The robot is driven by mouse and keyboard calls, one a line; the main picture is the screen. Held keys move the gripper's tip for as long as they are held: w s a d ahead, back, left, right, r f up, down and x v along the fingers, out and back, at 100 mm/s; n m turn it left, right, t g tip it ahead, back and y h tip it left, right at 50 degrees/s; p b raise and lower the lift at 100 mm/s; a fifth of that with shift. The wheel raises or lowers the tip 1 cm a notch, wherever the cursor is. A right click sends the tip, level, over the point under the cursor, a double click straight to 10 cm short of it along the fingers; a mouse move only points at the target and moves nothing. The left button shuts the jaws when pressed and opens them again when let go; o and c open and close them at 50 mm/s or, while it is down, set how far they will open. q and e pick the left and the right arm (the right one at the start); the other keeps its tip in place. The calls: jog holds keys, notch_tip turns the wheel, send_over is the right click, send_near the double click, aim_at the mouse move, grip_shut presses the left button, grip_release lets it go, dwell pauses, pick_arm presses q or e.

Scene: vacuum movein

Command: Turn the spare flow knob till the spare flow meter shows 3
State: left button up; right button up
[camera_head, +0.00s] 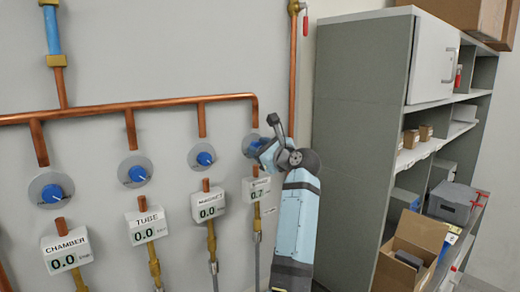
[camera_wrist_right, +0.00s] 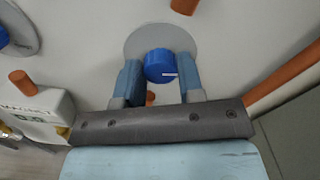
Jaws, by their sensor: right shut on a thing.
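The spare flow knob is blue (camera_wrist_right: 160,65) on a round grey plate (camera_wrist_right: 150,35) in the right wrist view. My right gripper (camera_wrist_right: 160,76) is shut on it, one finger on each side. A short white mark on the knob points right in that view. In the head view my right gripper (camera_head: 262,147) covers most of this knob, at the far right of the row. The spare flow meter (camera_head: 257,189) is the small white box below it. Its reading starts with 0, and the last digit is too small to be sure of. My left gripper is not in view.
Similar knobs and meters for chamber (camera_head: 65,249), tube (camera_head: 149,225) and magnet (camera_head: 208,204) stand to the left, each reading 0.0. Copper pipes (camera_head: 130,105) run along the wall. A grey shelf unit (camera_head: 355,150) with boxes stands close on the right of my arm.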

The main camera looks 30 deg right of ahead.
jog(key=n, duration=0.5)
jog(key=shift+n, duration=0.4)
jog(key=n, duration=0.5)
jog(key=shift+f, duration=0.1)
jog(key=n, duration=0.4)
jog(key=shift+n, duration=0.4)
jog(key=n, duration=0.5)
jog(key=shift+n, duration=0.3)
jog(key=n, duration=1.4)
jog(key=shift+d, duration=0.1)
jog(key=n, duration=0.5)
jog(key=shift+n, duration=0.4)
